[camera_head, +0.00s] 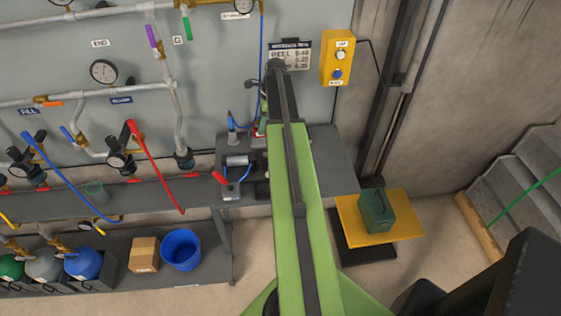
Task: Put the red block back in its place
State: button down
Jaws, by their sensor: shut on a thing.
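My green arm reaches forward over the dark grey bench (335,160) by the wall. My gripper (262,112) is at its far end, pointing down and mostly hidden behind the arm. It is shut on a small red thing (258,131), which I take to be the red block; only a sliver shows left of the arm. It is low over the back of the bench, beside a small grey fixture (237,162). I cannot tell whether the block touches the bench or what its place looks like.
Pipes with red (155,170) and blue (68,178) levers stand left of the bench. A yellow button box (338,58) is on the wall. A green case (376,212) sits on a yellow platform (408,228) at right. A blue bucket (181,250) is below left.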

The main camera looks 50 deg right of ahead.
jog(key=shift+f+b, duration=1.55)
jog(key=shift+f, duration=0.2)
jog(key=c, duration=0.7)
grip_release()
jog(key=shift+o, duration=0.2)
notch_tip(320, 180, up, 10)
jog(key=p, duration=1)
jog(key=shift+r, duration=0.2)
jog(key=shift+f, duration=0.15)
